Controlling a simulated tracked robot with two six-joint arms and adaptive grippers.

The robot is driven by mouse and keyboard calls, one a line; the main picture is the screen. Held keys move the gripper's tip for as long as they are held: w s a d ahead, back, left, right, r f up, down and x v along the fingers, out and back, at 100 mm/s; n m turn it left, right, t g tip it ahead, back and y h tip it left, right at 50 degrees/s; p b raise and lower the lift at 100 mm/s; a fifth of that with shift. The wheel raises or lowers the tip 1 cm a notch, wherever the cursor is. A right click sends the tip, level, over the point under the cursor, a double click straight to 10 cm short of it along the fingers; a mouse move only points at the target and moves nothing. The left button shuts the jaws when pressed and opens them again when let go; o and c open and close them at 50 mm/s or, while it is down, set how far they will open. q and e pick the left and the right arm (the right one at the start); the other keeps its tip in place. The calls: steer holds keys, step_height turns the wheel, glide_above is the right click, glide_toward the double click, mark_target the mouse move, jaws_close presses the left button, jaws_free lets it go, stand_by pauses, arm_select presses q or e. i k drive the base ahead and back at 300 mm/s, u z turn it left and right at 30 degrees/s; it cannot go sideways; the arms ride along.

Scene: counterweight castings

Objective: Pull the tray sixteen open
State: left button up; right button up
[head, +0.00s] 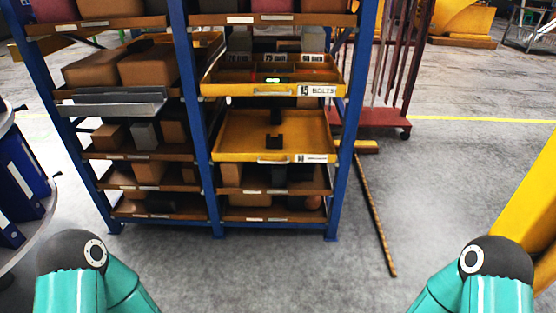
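A yellow tray (230,148) sits in the right bay of the blue rack, below the tray labelled 15 BOLTS. Its front label (311,158) is too small to read surely, so I cannot confirm it is sixteen. A pale handle (272,161) is on its front edge. Much of its floor shows, with a dark block (274,141) in it; how far it stands out is hard to tell. The tray 15 BOLTS (250,89) above shows divided compartments and a small green-lit item. Only my teal arm links show at the bottom corners; both grippers are out of view.
The blue rack (194,100) holds brown boxes, with grey metal profiles (115,104) jutting out at left. A long thin bar (376,220) lies on the floor at right. A red wheeled cart (385,118) stands behind. Blue binders (20,190) are at far left. Floor before the rack is clear.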

mark_target(275, 132)
steer(key=u, duration=0.15)
steer(key=i, duration=1.45)
steer(key=u, duration=0.4)
